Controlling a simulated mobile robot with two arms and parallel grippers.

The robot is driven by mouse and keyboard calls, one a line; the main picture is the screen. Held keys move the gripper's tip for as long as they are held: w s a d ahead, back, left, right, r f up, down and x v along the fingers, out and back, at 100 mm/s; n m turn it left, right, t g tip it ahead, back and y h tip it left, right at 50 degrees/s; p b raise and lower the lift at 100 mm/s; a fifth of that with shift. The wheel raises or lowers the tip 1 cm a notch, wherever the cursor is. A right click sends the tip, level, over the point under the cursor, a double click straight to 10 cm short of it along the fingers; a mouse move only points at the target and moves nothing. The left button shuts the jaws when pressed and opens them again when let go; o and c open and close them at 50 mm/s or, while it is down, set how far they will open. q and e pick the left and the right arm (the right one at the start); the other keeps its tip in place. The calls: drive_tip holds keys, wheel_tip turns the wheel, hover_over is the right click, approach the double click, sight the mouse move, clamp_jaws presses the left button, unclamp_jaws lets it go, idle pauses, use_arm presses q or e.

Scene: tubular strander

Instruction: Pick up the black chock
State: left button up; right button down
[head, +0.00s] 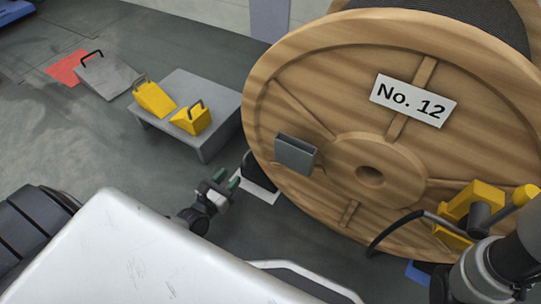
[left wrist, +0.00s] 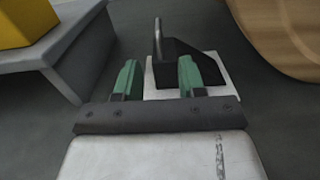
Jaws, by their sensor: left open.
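The black chock (head: 260,172) sits on a white floor patch (head: 262,190) at the lower left rim of the wooden reel (head: 300,90). The left wrist view shows the chock (left wrist: 188,62) with its upright handle, just beyond the green fingertips. My left gripper (head: 227,180) is open and empty, low over the floor to the left of the chock. In the left wrist view the chock lies ahead of the gripper (left wrist: 160,78) and partly behind its right finger. No contact can be made out. My right gripper is not in view.
A low grey table (head: 195,95) with two yellow chocks (head: 155,98) stands left of the reel. It shows close on the left in the left wrist view (left wrist: 65,55). A grey box (head: 295,154) juts from the reel.

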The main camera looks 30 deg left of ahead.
sight(245, 157)
use_arm(q)
drive_tip(key=w+b, duration=0.1)
drive_tip(key=w, duration=0.3)
drive_tip(key=w+b, duration=0.1)
drive_tip(key=w, duration=0.1)
drive_tip(key=shift+d+b, duration=0.25)
drive_tip(key=shift+b, duration=0.05)
drive_tip(key=w+b, duration=0.1)
drive_tip(key=w, duration=0.1)
drive_tip(key=w+b, duration=0.2)
drive_tip(key=w, duration=0.1)
drive_tip(key=shift+w+d+r, duration=0.1)
drive_tip(key=shift+w+r, duration=0.05)
drive_tip(key=shift+r, duration=0.05)
clamp_jaws()
drive_tip(key=shift+r, duration=0.1)
idle(0.7)
